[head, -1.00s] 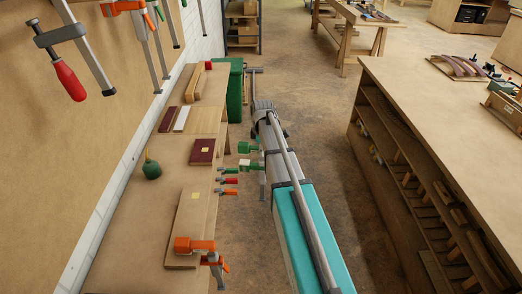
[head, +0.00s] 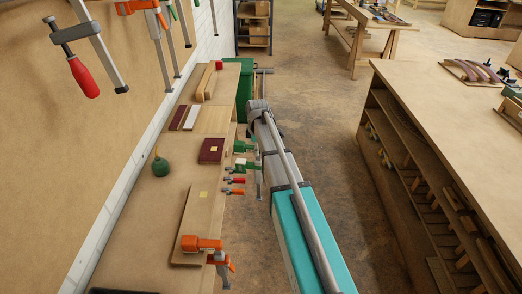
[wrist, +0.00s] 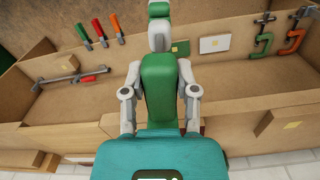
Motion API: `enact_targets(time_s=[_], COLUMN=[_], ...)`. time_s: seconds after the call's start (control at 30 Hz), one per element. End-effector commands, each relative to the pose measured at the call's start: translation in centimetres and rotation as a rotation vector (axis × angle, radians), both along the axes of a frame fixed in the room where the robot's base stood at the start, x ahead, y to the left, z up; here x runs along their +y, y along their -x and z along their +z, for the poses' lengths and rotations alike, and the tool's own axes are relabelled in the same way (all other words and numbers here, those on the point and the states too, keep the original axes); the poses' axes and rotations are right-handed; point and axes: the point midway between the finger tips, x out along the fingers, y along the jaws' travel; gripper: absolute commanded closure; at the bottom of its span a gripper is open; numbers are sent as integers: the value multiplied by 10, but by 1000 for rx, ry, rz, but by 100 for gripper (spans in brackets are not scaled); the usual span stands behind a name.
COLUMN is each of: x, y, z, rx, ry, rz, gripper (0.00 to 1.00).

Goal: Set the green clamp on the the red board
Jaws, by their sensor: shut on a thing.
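My gripper (wrist: 158,82) shows in the wrist view with its two white fingers closed on the sides of a green clamp body (wrist: 160,100). In the head view the green clamp (head: 242,147) is beside the left bench's right edge, just right of the dark red board (head: 211,150). A gap seems to show between clamp and board; their height difference is unclear. The red board lies flat on the bench with a yellow label on it. My arm mostly hides the gripper in the head view.
Small red-handled clamps (head: 236,180) sit at the bench edge just nearer than the green one. An orange clamp (head: 202,244) grips a tan board (head: 192,215). A large workbench (head: 440,110) is on the right, with floor between.

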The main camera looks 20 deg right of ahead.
Motion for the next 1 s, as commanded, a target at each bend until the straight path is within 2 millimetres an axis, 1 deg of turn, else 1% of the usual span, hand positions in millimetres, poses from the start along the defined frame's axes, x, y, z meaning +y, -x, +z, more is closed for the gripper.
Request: enact_targets(time_s=[1.0], x=[57], y=[-28], z=[0], rx=[0], ry=[0], rz=[3], gripper=[100])
